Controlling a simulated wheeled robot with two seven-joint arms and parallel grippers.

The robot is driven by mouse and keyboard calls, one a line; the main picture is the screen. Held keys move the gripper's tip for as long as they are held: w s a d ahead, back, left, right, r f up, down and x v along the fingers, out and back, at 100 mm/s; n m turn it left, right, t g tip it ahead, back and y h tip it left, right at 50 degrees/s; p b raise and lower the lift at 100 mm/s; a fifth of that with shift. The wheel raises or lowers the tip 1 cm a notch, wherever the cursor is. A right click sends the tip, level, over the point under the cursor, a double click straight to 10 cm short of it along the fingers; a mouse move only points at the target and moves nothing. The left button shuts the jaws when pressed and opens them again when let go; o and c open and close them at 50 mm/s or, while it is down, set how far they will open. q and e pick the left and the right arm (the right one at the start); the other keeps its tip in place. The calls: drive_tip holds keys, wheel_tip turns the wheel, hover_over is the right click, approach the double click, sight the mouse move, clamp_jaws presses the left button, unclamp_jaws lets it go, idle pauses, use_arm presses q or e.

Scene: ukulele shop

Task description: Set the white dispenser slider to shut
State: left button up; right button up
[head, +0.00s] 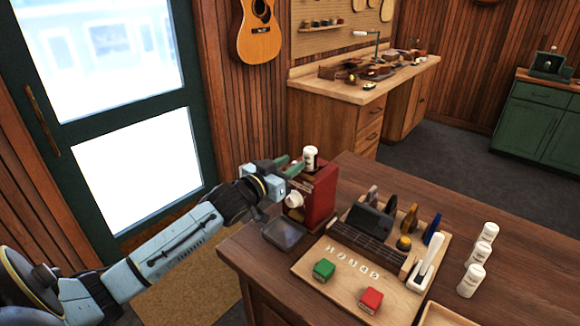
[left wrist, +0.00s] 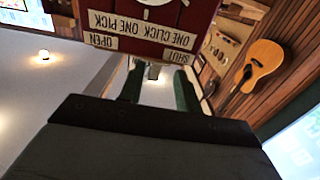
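The red dispenser (head: 322,192) stands at the left end of the table with a white round knob (head: 294,199) on its front. A white bottle (head: 310,158) is on its top. In the left wrist view the dispenser's face (left wrist: 150,42) appears upside down, labelled OPEN and SHUT at opposite ends. My left gripper (head: 289,167) is at the dispenser's upper front edge; its green fingers (left wrist: 160,88) are apart. I cannot make out the white slider clearly: a small pale shape lies between the fingers in the wrist view. Contact is unclear. My right gripper is not in view.
A clear tray (head: 284,235) lies before the dispenser. A wooden board (head: 320,285) holds a green block (head: 324,269), a red block (head: 371,299), picks and a white lever (head: 426,262). White bottles (head: 471,281) stand at the right. A guitar (head: 259,32) hangs behind.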

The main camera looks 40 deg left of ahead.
use_arm(q)
drive_tip(key=shift+d, duration=0.15)
drive_tip(key=shift+s, duration=0.1)
drive_tip(key=s+a, duration=0.1)
drive_tip(key=s, duration=1.2)
drive_tip(key=shift+b, duration=0.4)
drive_tip(key=shift+s, duration=0.1)
